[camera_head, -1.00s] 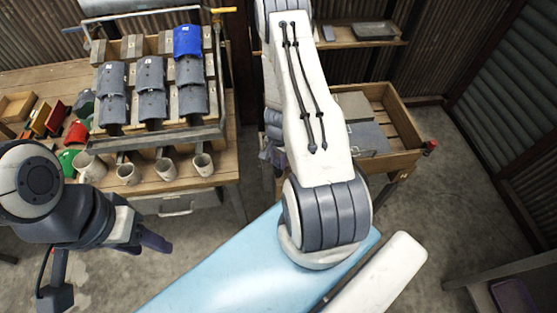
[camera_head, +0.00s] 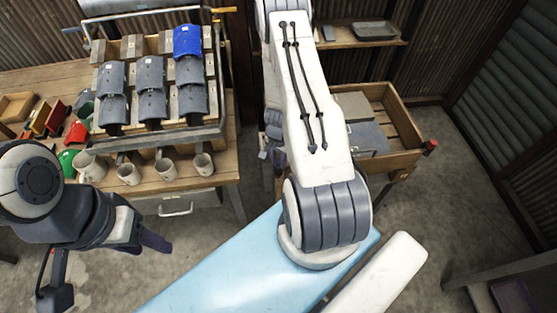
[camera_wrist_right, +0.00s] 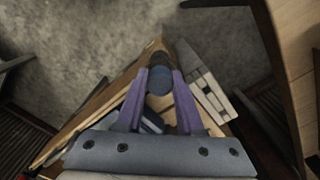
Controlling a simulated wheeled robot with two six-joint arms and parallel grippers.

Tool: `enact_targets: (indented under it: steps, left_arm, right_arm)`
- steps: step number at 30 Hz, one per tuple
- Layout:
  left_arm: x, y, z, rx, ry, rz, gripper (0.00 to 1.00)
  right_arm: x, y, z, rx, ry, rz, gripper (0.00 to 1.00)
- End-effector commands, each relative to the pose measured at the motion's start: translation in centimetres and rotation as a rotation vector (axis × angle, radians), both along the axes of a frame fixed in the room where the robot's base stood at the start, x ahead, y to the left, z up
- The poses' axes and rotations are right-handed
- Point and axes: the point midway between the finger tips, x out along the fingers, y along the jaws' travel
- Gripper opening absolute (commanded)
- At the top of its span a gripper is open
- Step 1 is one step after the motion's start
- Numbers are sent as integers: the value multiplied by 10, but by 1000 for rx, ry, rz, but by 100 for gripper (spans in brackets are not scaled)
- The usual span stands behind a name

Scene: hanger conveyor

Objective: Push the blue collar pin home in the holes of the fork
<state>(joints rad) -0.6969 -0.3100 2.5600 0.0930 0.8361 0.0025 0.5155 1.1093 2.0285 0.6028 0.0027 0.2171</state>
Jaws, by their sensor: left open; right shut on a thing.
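My right gripper (camera_wrist_right: 160,86) shows in the right wrist view, its two purple fingers closed on a dark, bluish round piece (camera_wrist_right: 159,80), which looks like the blue collar pin seen nearly end-on. A darker round part (camera_wrist_right: 158,59) shows just beyond it. I cannot make out the fork or its holes in either view, so I cannot tell how the pin sits to it. In the head view my right arm hides most of that gripper. My left gripper (camera_head: 155,242) is open and empty above the floor at the left.
A wooden crate (camera_head: 413,153) with grey boxes stands right of my right arm. A wooden bench (camera_head: 232,165) at the left holds a sloped rack with grey curved pieces and one blue one (camera_head: 187,41), several mugs, and red and green items.

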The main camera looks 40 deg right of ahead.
Motion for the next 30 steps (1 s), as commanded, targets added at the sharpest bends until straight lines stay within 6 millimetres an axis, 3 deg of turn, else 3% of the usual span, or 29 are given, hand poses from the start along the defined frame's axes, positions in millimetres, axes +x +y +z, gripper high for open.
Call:
enact_targets:
  steps: [27,28,30]
  left_arm:
    - [0,0,-13,0,0,0,52]
    - [0,0,-12,0,0,0,52]
    - [0,0,-12,0,0,0,52]
  right_arm:
    - [0,0,-13,0,0,0,0]
    - [0,0,-13,0,0,0,48]
    - [0,0,-13,0,1,0,71]
